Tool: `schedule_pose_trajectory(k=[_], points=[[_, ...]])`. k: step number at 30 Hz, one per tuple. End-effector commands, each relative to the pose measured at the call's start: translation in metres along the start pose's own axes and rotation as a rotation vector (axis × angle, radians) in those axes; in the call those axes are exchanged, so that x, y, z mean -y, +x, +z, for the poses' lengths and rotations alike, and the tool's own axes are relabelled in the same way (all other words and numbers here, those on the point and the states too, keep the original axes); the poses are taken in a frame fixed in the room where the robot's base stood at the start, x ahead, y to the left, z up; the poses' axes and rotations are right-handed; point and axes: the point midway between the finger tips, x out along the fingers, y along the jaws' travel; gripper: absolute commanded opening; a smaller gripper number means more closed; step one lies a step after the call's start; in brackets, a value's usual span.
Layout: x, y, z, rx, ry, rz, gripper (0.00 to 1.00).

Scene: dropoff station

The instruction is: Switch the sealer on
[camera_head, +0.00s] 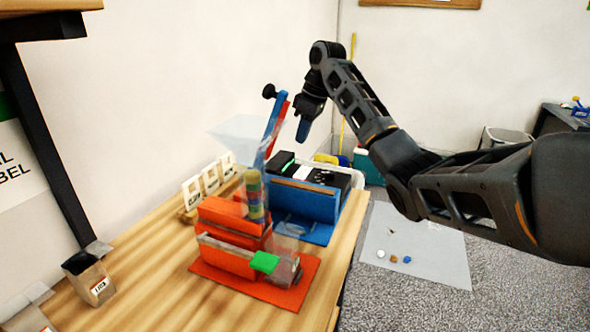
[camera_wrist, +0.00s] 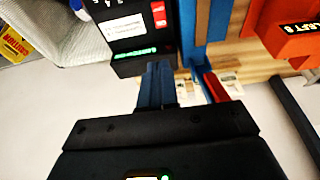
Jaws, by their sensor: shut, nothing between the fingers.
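The sealer is a black box (camera_head: 325,177) with a blue front and blue base, standing at the far end of the wooden table. A blue and red lever (camera_head: 268,128) with a black knob rises at its left. In the wrist view the sealer's black box (camera_wrist: 122,50) fills the top centre, with a white label, a red switch (camera_wrist: 158,14) and a green strip on its edge. My gripper (camera_head: 302,130) is shut and empty, pointing down above the sealer. Its blue fingertips (camera_wrist: 159,68) appear just below the green strip; I cannot tell whether they touch.
An orange device (camera_head: 228,248) with a stack of coloured discs (camera_head: 254,195) stands in front of the sealer. White cards (camera_head: 208,180) stand at left. A small labelled container (camera_head: 88,278) is near the table's front left. The floor at right holds a pale mat (camera_head: 425,262).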

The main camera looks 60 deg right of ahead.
Motion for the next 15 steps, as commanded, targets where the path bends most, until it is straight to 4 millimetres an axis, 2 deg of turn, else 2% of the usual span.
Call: schedule_pose_trajectory(k=[9, 15], points=[[0.001, 0.062, 0.001, 0.004, 0.001, -0.003, 0.0], [0.0, 0.096, 0.005, 0.003, 0.002, -0.002, 0.0]])
